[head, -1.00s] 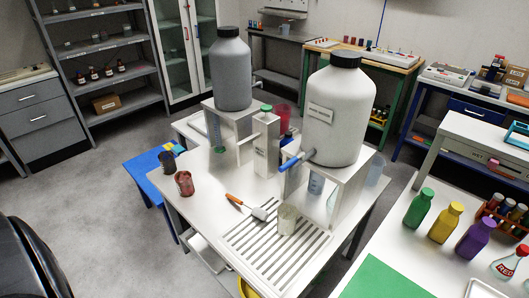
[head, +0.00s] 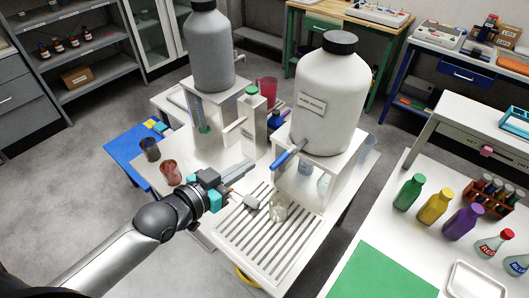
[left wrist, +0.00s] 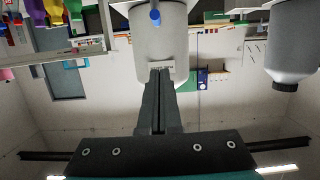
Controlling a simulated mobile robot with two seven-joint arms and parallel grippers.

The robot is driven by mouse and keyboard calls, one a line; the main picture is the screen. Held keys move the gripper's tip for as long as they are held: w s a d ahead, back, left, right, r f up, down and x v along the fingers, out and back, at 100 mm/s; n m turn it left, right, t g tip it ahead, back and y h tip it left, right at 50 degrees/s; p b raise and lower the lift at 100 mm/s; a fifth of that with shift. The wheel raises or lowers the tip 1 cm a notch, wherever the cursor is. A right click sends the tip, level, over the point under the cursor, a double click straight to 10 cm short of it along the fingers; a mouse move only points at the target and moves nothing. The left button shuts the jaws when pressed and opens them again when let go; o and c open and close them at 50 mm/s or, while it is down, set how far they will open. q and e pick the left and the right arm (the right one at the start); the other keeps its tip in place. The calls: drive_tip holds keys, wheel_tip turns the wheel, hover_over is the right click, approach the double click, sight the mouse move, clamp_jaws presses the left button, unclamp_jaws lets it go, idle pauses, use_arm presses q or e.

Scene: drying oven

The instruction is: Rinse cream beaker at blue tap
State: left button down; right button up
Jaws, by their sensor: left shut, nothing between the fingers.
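The cream beaker (head: 279,208) stands upright on the slotted drain area of the white bench (head: 225,215). The blue tap (head: 283,160) juts from the base of the large white bottle (head: 326,95), above and behind the beaker. My left gripper (head: 249,164) is shut and empty, left of the tap and beaker and apart from both. In the left wrist view the picture is upside down: the shut fingers (left wrist: 159,74) point toward the white bottle, with the blue tap (left wrist: 155,17) beyond them. My right gripper is not in view.
A brush (head: 245,199) lies left of the beaker. Red (head: 170,172) and dark (head: 150,149) cups stand near the bench's left edge. A grey bottle (head: 208,50) on its stand is behind. Colored bottles (head: 435,207) stand on the right table.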

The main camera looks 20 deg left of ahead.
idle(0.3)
use_arm(q)
hover_over(284, 157)
drive_tip(key=s+a, duration=0.2)
drive_tip(key=s, duration=0.3)
wheel_tip(284, 157, down, 2)
drive_tip(key=shift+w+a+f+b, duration=0.1)
drive_tip(key=shift+w+f+b, duration=0.1)
drive_tip(key=shift+f, duration=0.95)
drive_tip(key=shift+w+a+f+b, duration=0.1)
drive_tip(key=shift+f+b, duration=0.05)
drive_tip(key=shift+f, duration=0.95)
drive_tip(key=shift+s, duration=0.1)
